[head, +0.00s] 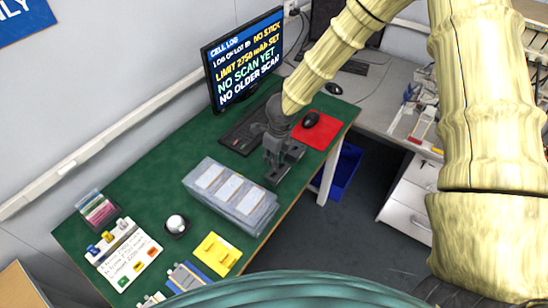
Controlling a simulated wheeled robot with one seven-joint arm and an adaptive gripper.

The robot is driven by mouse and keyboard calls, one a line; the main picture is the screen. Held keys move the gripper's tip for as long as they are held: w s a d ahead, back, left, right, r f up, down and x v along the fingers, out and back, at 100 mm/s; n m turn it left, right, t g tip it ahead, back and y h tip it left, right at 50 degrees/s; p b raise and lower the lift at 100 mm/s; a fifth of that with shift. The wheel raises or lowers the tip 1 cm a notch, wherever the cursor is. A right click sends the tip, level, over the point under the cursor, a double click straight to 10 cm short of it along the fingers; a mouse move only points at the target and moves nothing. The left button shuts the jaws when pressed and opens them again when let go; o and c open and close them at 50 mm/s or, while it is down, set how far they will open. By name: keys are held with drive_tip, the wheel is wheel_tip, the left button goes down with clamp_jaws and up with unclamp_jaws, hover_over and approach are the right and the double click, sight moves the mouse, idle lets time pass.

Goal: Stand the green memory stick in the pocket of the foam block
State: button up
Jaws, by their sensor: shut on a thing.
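My dark grey gripper (284,166) is over the green desk, between the clear tray and the red mouse mat. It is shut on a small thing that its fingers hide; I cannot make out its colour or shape. I cannot pick out the green memory stick for certain. A yellow block (216,254) with small dark marks on top lies near the front of the desk; I cannot tell if it is the foam block. A white holder (110,238) with blue and yellow pieces stands at the left.
A clear tray (262,217) of pale pouch cells lies left of my gripper. A monitor (243,60) reading "NO STICK" and a keyboard (243,133) stand behind. A white round thing (177,223), a lettered card (130,263) and a red mat (323,133) with a mouse are around.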

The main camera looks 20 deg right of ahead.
drive_tip(key=shift+f+b, duration=1.2)
drive_tip(key=shift+f, duration=0.3)
drive_tip(key=shift+w+f+b, duration=0.1)
drive_tip(key=shift+f+b, duration=0.5)
drive_tip(key=shift+f, duration=0.9)
drive_tip(key=o, duration=0.8)
drive_tip(key=shift+r, duration=0.1)
drive_tip(key=r, duration=0.7)
drive_tip(key=s+d+r, duration=0.1)
drive_tip(key=r, duration=0.3)
drive_tip(key=shift+s+r, duration=0.1)
drive_tip(key=shift+r, duration=0.25)
